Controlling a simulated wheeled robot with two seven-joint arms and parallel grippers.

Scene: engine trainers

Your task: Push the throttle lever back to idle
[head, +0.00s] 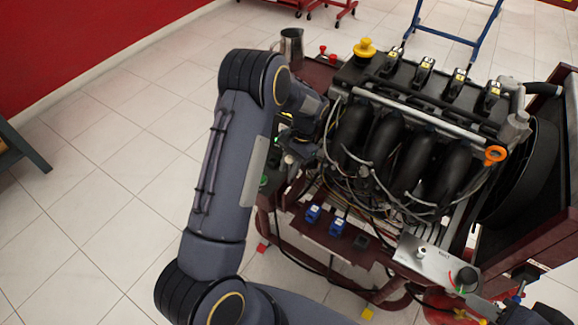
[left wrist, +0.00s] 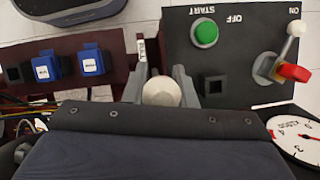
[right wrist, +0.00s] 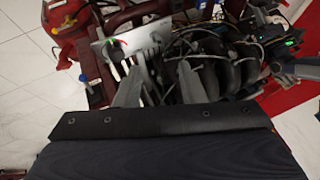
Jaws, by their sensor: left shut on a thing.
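In the left wrist view, a round cream knob (left wrist: 161,92), apparently the top of the throttle lever, sits between the two fingers of my left gripper (left wrist: 161,88). The fingers close on its sides. A small lettered label plate (left wrist: 141,50) stands beside it; its words are too small to read. The lever's shaft is hidden below the knob, so its tilt cannot be told. In the head view my left gripper (head: 288,152) is at the engine stand's left side, partly hidden by my arm. My right gripper (right wrist: 158,85) is open and empty above the stand's other end.
Blue connectors (head: 337,226) sit on the stand's front ledge. The engine (head: 400,150) and wiring are close behind. Tiled floor is free at left.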

